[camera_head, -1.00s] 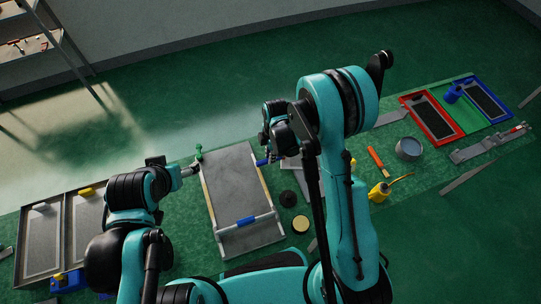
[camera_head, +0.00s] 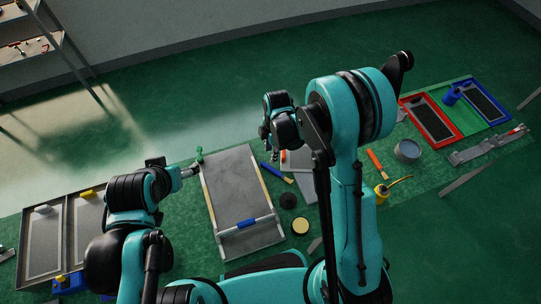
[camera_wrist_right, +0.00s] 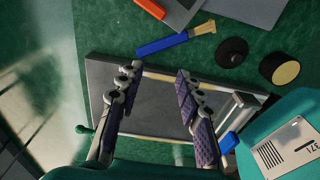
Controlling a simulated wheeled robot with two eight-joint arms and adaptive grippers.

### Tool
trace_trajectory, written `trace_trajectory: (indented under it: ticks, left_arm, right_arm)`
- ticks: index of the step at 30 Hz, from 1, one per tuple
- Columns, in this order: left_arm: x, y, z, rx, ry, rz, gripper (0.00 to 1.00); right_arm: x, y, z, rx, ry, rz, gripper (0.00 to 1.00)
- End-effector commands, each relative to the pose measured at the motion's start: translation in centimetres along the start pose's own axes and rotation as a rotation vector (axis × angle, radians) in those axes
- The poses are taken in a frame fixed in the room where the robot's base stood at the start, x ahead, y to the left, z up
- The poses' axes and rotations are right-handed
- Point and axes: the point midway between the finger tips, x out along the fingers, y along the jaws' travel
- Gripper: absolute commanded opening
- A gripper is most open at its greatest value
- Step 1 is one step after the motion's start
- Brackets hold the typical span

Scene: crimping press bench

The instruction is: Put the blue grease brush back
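The blue grease brush (camera_head: 277,173) lies on the green bench just right of the grey board (camera_head: 232,180). In the right wrist view its blue handle (camera_wrist_right: 162,44) and tan end are fully visible, beyond the fingertips. My right gripper (camera_head: 273,155) is above the bench near the brush's handle end. The right wrist view shows its two fingers (camera_wrist_right: 155,80) apart, with nothing between them and the grey board beneath. My left gripper (camera_head: 190,171) is at the board's left edge near a green knob (camera_head: 199,153); its fingers are too small to judge.
A black disc (camera_head: 288,200) and a round yellow-topped tin (camera_head: 300,226) lie near the brush. A bar with a blue grip (camera_head: 246,224) crosses the board. Red (camera_head: 459,131) and blue-rimmed (camera_head: 511,113) trays and a grey bowl (camera_head: 407,150) are at right. Two-part tray (camera_head: 66,235) at left.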

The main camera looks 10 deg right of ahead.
Motion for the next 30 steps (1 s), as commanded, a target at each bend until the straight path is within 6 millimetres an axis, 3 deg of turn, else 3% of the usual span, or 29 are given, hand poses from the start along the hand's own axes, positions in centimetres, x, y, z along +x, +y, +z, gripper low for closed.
trace_trajectory:
  ticks: [1,6,16,20,24,30]
  left_arm:
    - [-0.4,0.0,-0.3,0.000,0.000,0.000,0.72]
    - [-1.0,0.0,-0.7,0.000,0.000,0.000,0.72]
    - [-1.3,0.0,-0.9,0.000,0.000,0.000,0.72]
    - [-1.3,0.0,-0.9,0.000,0.000,0.000,0.72]
    - [-1.3,0.0,-0.9,0.000,0.000,0.000,0.72]
    - [-1.3,0.0,-0.9,0.000,0.000,0.000,0.72]
  right_arm:
    - [-1.6,-0.1,0.0,0.000,0.000,0.000,0.36]
    - [-5.0,0.0,0.0,0.000,0.000,0.000,0.36]
    - [-8.7,-0.5,0.2,0.068,-0.003,0.026,0.36]
    - [-12.0,-1.9,0.9,0.257,-0.005,0.096,0.36]
    - [-16.1,-4.3,1.7,0.537,0.015,0.202,0.36]
    - [-20.3,-8.4,2.8,0.935,0.087,0.355,0.36]
